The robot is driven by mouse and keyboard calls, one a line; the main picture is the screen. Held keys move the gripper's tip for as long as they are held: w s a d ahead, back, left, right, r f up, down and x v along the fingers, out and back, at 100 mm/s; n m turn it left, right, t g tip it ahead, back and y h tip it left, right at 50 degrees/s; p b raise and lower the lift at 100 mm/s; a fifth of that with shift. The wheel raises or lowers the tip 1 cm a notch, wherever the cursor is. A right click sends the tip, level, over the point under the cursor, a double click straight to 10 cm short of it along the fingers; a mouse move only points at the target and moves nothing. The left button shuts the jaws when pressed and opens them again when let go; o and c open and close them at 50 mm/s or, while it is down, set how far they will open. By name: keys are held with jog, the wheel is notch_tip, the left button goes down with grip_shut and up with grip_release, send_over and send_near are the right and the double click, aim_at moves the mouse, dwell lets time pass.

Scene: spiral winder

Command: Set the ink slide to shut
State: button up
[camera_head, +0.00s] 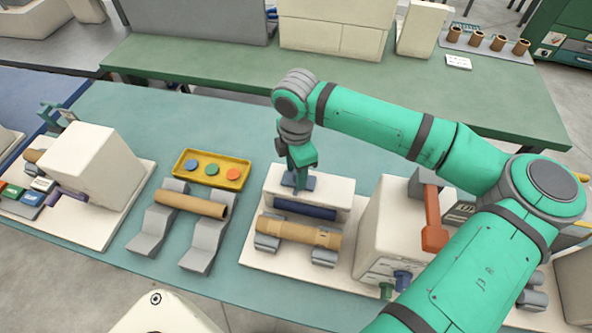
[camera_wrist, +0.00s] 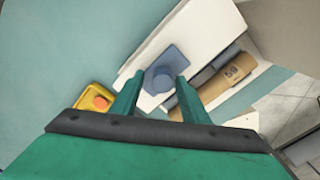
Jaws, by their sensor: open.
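A small blue-grey piece with a raised knob, apparently the ink slide (camera_head: 308,184), sits on top of the white housing (camera_head: 338,190) behind the middle tube. In the wrist view the ink slide (camera_wrist: 166,73) shows between my fingertips. My gripper (camera_head: 299,178) points down over it and is open and empty. In the wrist view my gripper (camera_wrist: 161,80) has one finger on each side of the knob. I cannot tell whether the fingers touch it. No marking for open or shut is readable.
A brown tube (camera_head: 300,232) lies on grey cradles in front of the housing. A yellow tray (camera_head: 236,184) with coloured discs stands to the left. A white machine block with a red-orange lever (camera_head: 433,222) stands to the right, near my arm.

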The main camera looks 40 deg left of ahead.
jog(key=shift+r, duration=0.1)
notch_tip(320, 180, up, 11)
jog(key=shift+f, duration=0.2)
jog(key=shift+w, duration=0.1)
dwell(0.7)
